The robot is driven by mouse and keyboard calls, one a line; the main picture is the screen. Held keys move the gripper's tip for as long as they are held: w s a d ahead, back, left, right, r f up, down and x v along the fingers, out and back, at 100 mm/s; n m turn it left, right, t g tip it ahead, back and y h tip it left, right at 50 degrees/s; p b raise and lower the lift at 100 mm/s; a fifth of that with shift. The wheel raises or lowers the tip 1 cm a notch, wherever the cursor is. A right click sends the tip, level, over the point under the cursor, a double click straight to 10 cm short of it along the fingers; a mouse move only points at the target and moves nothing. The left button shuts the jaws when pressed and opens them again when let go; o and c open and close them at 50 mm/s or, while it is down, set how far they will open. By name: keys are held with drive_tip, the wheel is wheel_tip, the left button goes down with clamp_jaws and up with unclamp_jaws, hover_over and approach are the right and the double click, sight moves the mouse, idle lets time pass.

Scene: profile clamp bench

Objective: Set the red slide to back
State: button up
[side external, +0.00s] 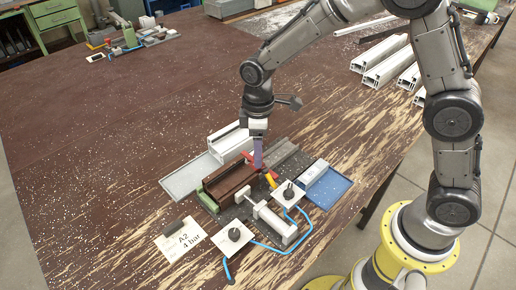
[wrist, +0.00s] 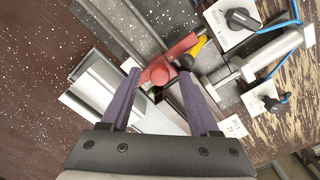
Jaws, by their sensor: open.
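The red slide (wrist: 178,50) shows in the wrist view as a red bar with a round red knob (wrist: 158,73) at its near end. In the side view small red parts (side external: 267,172) show beside my gripper, partly hidden by it. My gripper (wrist: 160,76) is open, with its two purple fingers pointing down and apart. The red knob appears between the fingertips in the wrist view; I cannot tell whether a finger touches it. In the side view my gripper (side external: 257,156) is low over the clamp fixture, at the end of the brown channel (side external: 226,182).
A yellow lever (side external: 271,180) with a dark tip lies close to the red slide. Two black knobs on white plates (side external: 289,192) (side external: 234,235), a cylinder (side external: 270,221) and blue hoses (side external: 268,245) are in front. A white profile (side external: 229,142) and blue tray (side external: 328,187) flank the fixture.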

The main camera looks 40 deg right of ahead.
drive_tip(key=shift+c, duration=0.2)
clamp_jaws()
idle(1.1)
